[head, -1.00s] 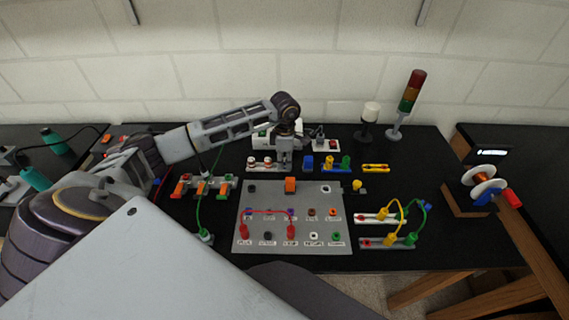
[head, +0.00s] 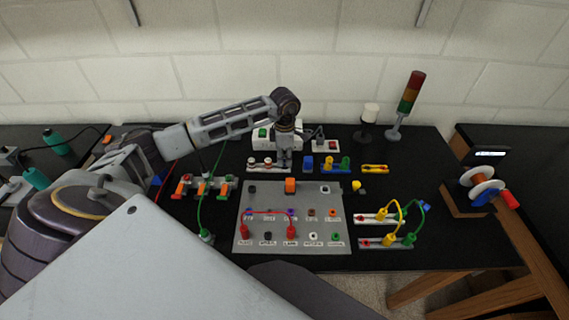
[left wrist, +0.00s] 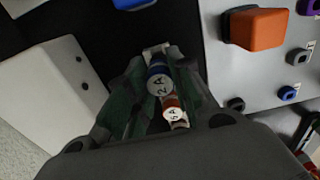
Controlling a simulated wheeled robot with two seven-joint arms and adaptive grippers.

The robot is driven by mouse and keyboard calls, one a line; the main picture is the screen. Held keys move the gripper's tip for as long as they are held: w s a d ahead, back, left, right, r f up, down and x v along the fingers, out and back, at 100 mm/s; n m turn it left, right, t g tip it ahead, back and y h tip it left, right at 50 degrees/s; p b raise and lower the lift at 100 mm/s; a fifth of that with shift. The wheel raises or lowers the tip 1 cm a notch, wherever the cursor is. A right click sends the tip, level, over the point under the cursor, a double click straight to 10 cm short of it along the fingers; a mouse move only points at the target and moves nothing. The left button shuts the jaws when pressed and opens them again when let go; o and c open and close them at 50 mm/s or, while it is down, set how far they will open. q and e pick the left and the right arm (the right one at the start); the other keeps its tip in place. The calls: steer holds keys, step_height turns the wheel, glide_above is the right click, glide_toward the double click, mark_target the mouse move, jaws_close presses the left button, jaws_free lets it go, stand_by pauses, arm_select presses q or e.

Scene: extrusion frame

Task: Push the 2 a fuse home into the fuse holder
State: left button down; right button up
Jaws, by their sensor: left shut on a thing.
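My left gripper (head: 285,163) points down at the right end of the fuse holder (head: 257,168), a light strip behind the grey panel. In the left wrist view its fingers (left wrist: 160,98) are closed around the 2 A fuse (left wrist: 158,83), which has a blue band and a white top marked 2 A. The fuse is at the holder strip; its lower end is hidden, so I cannot tell how deep it sits. A red-banded fuse (left wrist: 172,110) stands close beside it in the row. My right gripper is not in view.
The grey panel (head: 243,215) with an orange block (head: 290,185) lies in front. A white switch box (head: 262,138) stands close behind the gripper. A blue block (head: 308,162) is to its right. Coloured terminals (head: 203,186) with a green cable are to the left.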

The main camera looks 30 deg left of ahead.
mark_target(285, 156)
arm_select(q)
steer(key=shift+r+p, duration=0.9)
steer(key=shift+r, duration=1.25)
